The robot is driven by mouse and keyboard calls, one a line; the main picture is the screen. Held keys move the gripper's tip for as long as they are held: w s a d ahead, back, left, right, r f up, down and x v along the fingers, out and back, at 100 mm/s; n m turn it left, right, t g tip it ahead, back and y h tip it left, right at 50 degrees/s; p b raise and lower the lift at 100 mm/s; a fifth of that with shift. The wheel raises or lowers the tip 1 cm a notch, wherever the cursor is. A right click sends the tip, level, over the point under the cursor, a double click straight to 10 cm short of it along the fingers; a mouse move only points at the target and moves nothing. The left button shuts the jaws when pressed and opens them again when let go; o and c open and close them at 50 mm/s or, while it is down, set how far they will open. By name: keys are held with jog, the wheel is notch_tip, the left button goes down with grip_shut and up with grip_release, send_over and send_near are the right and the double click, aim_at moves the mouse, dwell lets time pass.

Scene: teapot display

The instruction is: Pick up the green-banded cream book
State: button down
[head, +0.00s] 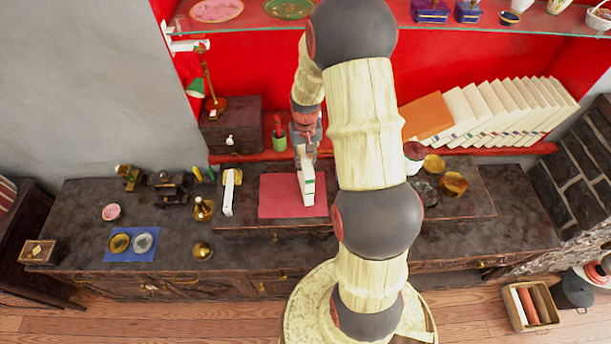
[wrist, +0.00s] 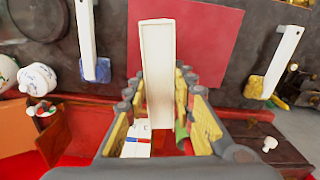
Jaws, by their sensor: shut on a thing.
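A cream book (head: 307,185) stands upright over the red mat (head: 272,198), with a small greenish mark on its side in the head view. In the wrist view its pale narrow edge (wrist: 158,60) runs between my fingers. My gripper (head: 304,150) is shut on this book from above, one finger on each side. I cannot tell whether the book's lower end touches the mat. Most of its cover is hidden in the wrist view.
A white upright piece (head: 229,192) stands left of the mat; another, blue-footed, shows in the wrist view (wrist: 86,40). A green cup (head: 279,142) stands behind. A row of leaning cream books (head: 500,108) fills the right shelf. My arm hides the bench's middle.

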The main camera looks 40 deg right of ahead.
jog(key=shift+w+r, duration=0.1)
jog(key=shift+r, duration=0.05)
dwell(0.3)
jog(key=shift+r, duration=1.4)
jog(key=s+r, duration=0.1)
jog(key=r, duration=0.1)
jog(key=s+a+r, duration=0.1)
jog(key=s+r, duration=0.1)
jog(key=s+a+r, duration=0.1)
jog(key=r, duration=0.1)
jog(key=shift+s, duration=0.25)
jog(key=s+a+r, duration=0.3)
jog(key=s+r, duration=0.1)
jog(key=s, duration=0.4)
jog(key=shift+s+a+b, duration=0.2)
jog(key=shift+a+b, duration=0.1)
jog(key=shift+b, duration=0.1)
